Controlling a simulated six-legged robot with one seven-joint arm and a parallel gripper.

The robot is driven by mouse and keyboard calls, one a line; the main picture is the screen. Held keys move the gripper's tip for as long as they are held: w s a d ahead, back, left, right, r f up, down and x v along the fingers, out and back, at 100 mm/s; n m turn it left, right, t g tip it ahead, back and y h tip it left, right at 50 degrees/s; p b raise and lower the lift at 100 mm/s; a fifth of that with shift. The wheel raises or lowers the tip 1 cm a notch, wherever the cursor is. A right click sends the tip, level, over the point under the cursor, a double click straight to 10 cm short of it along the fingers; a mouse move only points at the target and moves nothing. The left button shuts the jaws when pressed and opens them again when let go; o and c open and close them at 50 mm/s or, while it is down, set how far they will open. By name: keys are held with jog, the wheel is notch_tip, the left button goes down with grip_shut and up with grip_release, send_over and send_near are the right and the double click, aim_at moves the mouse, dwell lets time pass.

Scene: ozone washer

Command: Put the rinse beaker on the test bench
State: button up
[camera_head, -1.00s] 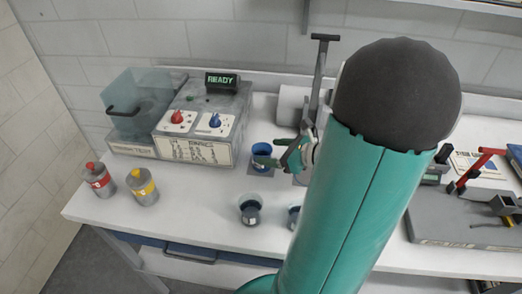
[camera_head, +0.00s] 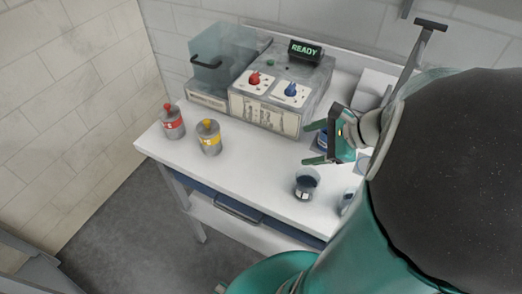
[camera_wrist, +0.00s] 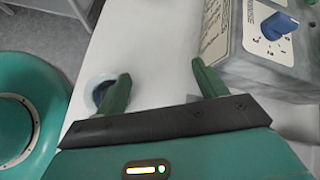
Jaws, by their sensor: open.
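Several small beakers stand on the white bench (camera_head: 262,160); I cannot tell which is the rinse beaker. A clear beaker with dark liquid (camera_head: 306,184) stands near the front edge. Another beaker (camera_head: 347,201) is partly hidden by my arm.
A grey washer (camera_head: 280,95) with red and blue knobs and a READY display stands at the back, a clear tank (camera_head: 222,75) at its left. The bench front between bottles and beakers is clear.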

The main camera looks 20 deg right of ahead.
jog(key=s+a+r+n+h, duration=0.1)
jog(key=a+r+n+h, duration=0.1)
jog(key=a+n, duration=0.3)
jog(key=s+a+r+n+g+h, duration=0.1)
jog(key=a+n, duration=0.4)
jog(key=n, duration=0.5)
jog(key=s+a+r+n+h, duration=0.1)
jog(key=a+r+n+h, duration=0.2)
jog(key=a+r+n, duration=0.2)
jog(key=a+n, duration=0.1)
jog(key=n, duration=0.1)
jog(key=shift+s+r+n+g, duration=0.3)
jog(key=shift+n+g, duration=0.1)
